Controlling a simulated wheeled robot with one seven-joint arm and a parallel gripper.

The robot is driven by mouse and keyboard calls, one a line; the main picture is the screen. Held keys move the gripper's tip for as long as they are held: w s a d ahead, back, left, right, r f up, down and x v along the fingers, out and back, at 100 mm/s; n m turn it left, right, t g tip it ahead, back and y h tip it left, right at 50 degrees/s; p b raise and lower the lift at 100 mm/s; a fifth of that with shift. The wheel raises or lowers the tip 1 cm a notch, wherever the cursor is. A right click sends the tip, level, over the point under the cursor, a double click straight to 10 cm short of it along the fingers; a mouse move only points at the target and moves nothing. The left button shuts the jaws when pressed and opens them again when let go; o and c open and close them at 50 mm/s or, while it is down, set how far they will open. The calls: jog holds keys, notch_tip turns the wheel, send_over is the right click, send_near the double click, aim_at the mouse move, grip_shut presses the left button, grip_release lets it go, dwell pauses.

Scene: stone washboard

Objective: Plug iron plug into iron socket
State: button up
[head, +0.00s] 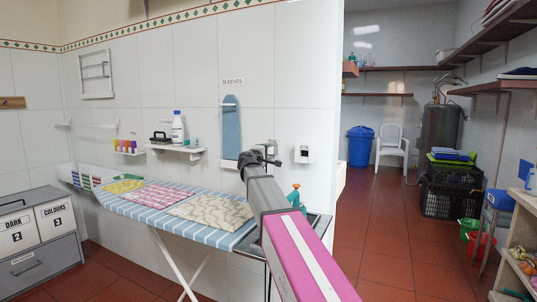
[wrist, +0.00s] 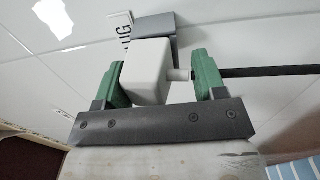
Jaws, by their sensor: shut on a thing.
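My gripper (wrist: 162,78) has its green fingers shut on the white iron plug (wrist: 148,70) in the wrist view. One finger presses the plug's left side and the other is at its short stub on the right, where a dark cable (wrist: 270,71) runs off. A dark grey block (wrist: 158,24) shows just behind the plug; I cannot tell whether they touch. In the head view my gripper (head: 262,156) is close to the tiled wall, and the plug is too small to make out. A white wall box (head: 304,154) to its right may be a socket; I cannot tell which is the iron socket.
A striped ironing board (head: 130,205) with folded cloths stands below and left of my arm. A small shelf (head: 178,150) with a bottle and a blue sleeve board (head: 231,130) are on the wall. Open red floor (head: 375,240) lies to the right.

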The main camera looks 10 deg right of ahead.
jog(key=shift+s+a+r, duration=0.2)
jog(key=shift+s+a, duration=0.15)
jog(key=shift+s, duration=0.15)
jog(key=shift+s+a, duration=0.2)
jog(key=shift+c, duration=0.7)
jog(key=shift+v, duration=0.85)
grip_shut()
jog(key=shift+v, duration=1)
jog(key=shift+s+a+f, duration=0.1)
jog(key=shift+s+f, duration=0.05)
jog(key=shift+s, duration=0.15)
jog(key=shift+s+a, duration=0.15)
